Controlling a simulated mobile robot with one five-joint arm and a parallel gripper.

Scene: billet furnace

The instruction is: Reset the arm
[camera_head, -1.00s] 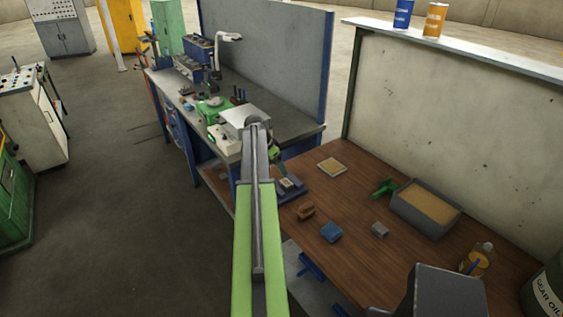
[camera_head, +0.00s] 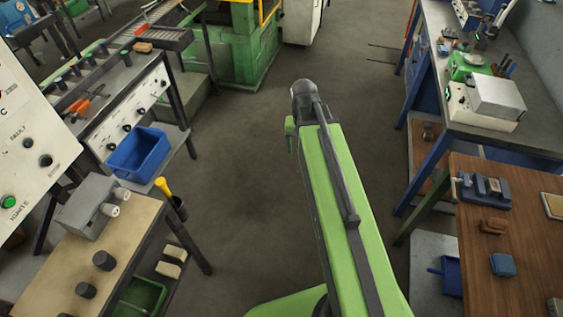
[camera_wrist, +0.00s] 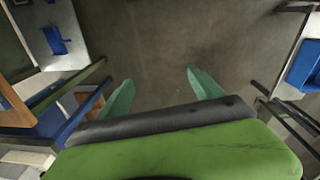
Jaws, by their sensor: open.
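My arm, green with a dark grey strip, reaches forward over the bare floor between the benches in the head view. In the wrist view my gripper (camera_wrist: 157,88) shows two green fingers spread wide apart. Nothing is between them but the grey floor below. In the head view the fingers are mostly hidden behind the arm's end; only a bit of green shows at its left side.
On the left are a wooden table (camera_head: 75,262) and a control bench with a blue bin (camera_head: 138,152). On the right are a wooden table (camera_head: 490,262) with small blocks and a vise (camera_head: 482,188), and a blue-framed workbench (camera_head: 440,110). The floor (camera_head: 245,165) between is clear.

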